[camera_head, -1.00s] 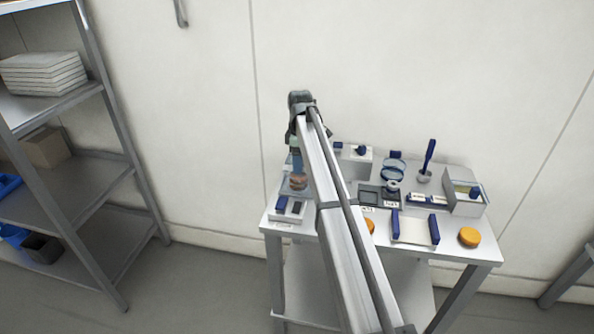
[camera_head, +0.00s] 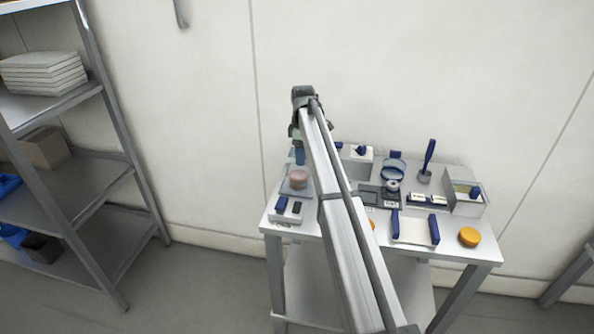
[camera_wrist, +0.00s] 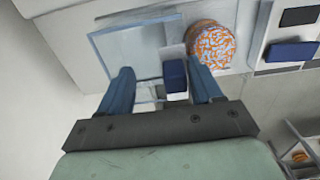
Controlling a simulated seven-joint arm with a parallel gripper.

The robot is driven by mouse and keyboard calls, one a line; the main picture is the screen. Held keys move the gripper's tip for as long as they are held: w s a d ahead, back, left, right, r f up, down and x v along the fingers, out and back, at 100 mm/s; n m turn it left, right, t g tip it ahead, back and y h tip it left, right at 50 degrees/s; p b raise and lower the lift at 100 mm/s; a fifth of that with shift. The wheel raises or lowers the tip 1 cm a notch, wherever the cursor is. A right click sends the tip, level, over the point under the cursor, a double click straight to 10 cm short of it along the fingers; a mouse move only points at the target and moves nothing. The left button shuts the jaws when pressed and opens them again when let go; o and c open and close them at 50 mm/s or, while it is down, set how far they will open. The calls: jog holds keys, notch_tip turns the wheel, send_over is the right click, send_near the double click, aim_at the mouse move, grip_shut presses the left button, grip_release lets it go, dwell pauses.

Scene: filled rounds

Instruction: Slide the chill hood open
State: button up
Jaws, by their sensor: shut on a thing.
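The chill hood (camera_wrist: 122,50) shows in the wrist view as a clear, pale-framed cover with a dark blue handle block (camera_wrist: 175,76). My gripper (camera_wrist: 162,80) is shut on this handle, with a blue finger on each side; the exact contact is hard to make out. A patterned orange-and-white round (camera_wrist: 211,45) lies just right of the hood, uncovered. In the head view the round (camera_head: 298,178) looks pinkish on a grey plate at the table's left. My gripper (camera_head: 299,155) is just behind it, and my arm hides part of this area.
A white unit with dark buttons (camera_head: 288,209) sits at the table's front left corner. Right of my arm are a dark square pad (camera_head: 368,194), a white tray with blue handles (camera_head: 414,230), an orange round (camera_head: 469,237) and a clear-walled box (camera_head: 464,198). A wall stands behind.

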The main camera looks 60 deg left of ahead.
jog(key=shift+w+a+f, duration=0.4)
jog(key=shift+w+f, duration=0.1)
jog(key=shift+w, duration=0.05)
dwell(1.2)
jog(key=o, duration=0.7)
jog(key=shift+w+a, duration=0.15)
jog(key=shift+c, duration=0.5)
jog(key=shift+r, duration=0.2)
jog(key=shift+a+r, duration=0.1)
jog(key=shift+r, duration=0.1)
jog(key=o, duration=0.3)
jog(key=shift+w+r, duration=0.1)
jog(key=shift+r, duration=0.2)
jog(key=shift+o, duration=0.2)
jog(key=shift+s+r, duration=0.2)
jog(key=shift+r, duration=2.8)
